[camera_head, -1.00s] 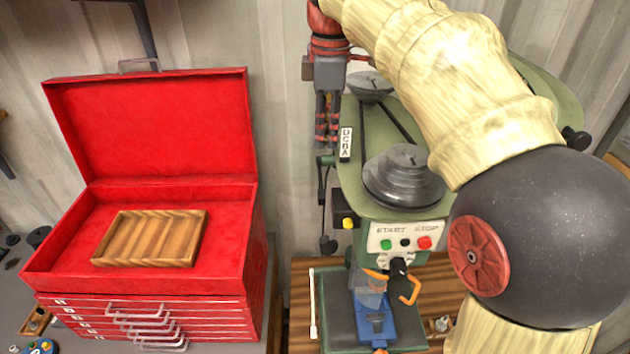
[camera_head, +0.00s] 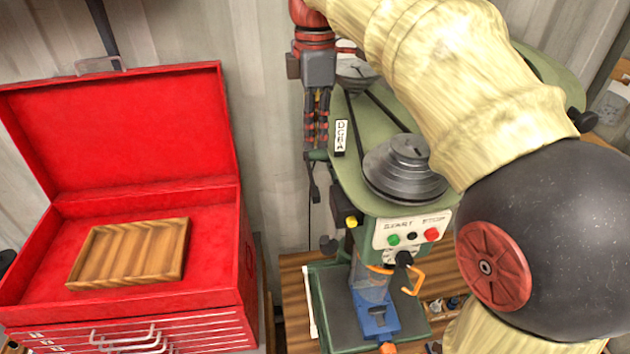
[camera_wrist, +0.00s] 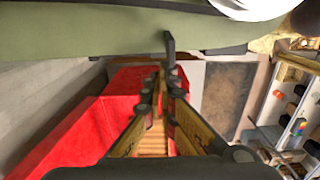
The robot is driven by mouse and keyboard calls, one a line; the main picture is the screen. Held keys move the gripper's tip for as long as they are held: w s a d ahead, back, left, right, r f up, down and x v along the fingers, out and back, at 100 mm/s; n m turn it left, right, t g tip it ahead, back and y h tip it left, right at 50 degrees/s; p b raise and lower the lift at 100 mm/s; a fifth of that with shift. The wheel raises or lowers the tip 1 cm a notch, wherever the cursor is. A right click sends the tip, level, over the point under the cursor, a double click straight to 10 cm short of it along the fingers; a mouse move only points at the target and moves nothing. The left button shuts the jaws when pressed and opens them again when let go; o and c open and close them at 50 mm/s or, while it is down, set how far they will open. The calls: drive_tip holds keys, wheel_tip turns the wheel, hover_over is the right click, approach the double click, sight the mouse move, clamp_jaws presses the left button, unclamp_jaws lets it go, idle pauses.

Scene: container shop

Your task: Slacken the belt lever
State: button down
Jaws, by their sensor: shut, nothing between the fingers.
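The drill press (camera_head: 374,222) has a green head with a dark belt (camera_head: 364,120) running between two stepped grey pulleys (camera_head: 402,168). A small dark lever (camera_head: 314,180), which looks like the belt lever, hangs at the left side of the head. In the wrist view a dark lever (camera_wrist: 169,46) projects from the green edge just beyond the fingertips. My gripper (camera_head: 316,140) points down, shut and empty, just above the lever in the head view. It also shows in the wrist view (camera_wrist: 163,78). I cannot tell whether the fingertips touch the lever.
A red open toolbox (camera_head: 130,130) with a wooden tray (camera_head: 130,252) inside stands to the left. A corrugated wall (camera_head: 262,90) is behind. The press panel has green and red buttons (camera_head: 432,235). A blue vise (camera_head: 376,315) sits below on the press table. My arm covers the right side.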

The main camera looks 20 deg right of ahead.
sight(315, 194)
wheel_tip(315, 194, down, 12)
drive_tip(key=shift+r+p, duration=0.1)
drive_tip(key=shift+p, duration=0.4)
drive_tip(key=f+b, duration=0.1)
drive_tip(key=b, duration=0.1)
drive_tip(key=f+t+b, duration=0.1)
drive_tip(key=b, duration=0.1)
drive_tip(key=shift+s+a+f, duration=0.1)
drive_tip(key=shift+s+f, duration=0.1)
drive_tip(key=shift+s, duration=0.05)
drive_tip(key=shift+f+b, duration=1.15)
drive_tip(key=shift+f, duration=0.65)
drive_tip(key=shift+r, duration=0.1)
